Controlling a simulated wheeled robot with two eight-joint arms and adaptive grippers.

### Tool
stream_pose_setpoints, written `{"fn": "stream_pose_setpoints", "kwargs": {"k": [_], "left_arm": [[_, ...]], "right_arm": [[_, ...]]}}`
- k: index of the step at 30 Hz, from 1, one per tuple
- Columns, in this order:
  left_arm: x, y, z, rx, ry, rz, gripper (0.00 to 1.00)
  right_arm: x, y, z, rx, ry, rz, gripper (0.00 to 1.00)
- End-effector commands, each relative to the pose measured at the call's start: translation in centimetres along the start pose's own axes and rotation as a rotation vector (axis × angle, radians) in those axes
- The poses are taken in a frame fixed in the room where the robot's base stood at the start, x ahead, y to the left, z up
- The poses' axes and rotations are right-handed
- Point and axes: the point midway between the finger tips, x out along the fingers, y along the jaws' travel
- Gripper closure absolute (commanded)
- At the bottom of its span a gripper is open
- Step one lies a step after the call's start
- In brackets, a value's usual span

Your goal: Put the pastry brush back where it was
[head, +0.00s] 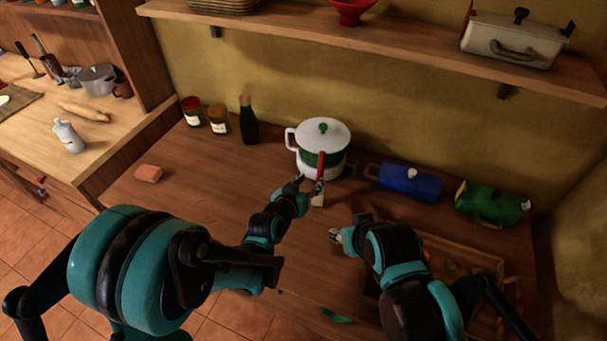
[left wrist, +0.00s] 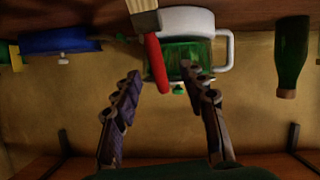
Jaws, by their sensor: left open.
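The pastry brush has a red handle (head: 320,163) and pale bristles (head: 318,201). In the head view it is roughly upright, bristles down, in front of the white and green pot (head: 323,140). My left gripper (head: 309,183) is open close to the brush. In the left wrist view, which is upside down, the red handle (left wrist: 156,62) reaches between the open fingertips, with the bristles (left wrist: 143,17) beyond them. I cannot tell whether a finger touches it. My right gripper (head: 338,237) is to the right, apart from the brush; its jaws are too small to read.
A blue container (head: 408,183) and a green one (head: 490,204) stand to the right of the pot. A dark bottle (head: 248,122) and two jars stand to the left. An orange block (head: 148,173) lies at the left. A wooden tray (head: 465,249) is at the right. A shelf (head: 400,40) runs above.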

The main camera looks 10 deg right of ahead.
Motion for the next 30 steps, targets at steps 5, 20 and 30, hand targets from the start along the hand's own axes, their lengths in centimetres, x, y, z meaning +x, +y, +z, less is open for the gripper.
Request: {"fn": "stream_pose_setpoints", "kwargs": {"k": [5, 20, 30], "left_arm": [[2.0, 0.1, 0.3, 0.002, 0.002, 0.002, 0.58], [7.7, 0.6, 1.2, 0.001, 0.001, 0.001, 0.58], [7.7, 0.6, 1.1, 0.001, 0.001, 0.001, 0.94]], "right_arm": [[0.5, 0.0, 0.4, 0.000, 0.000, 0.000, 0.60], [2.1, 0.0, 1.5, 0.000, 0.000, 0.000, 0.60], [2.0, 0.0, 1.4, 0.000, 0.000, 0.000, 0.60]]}}
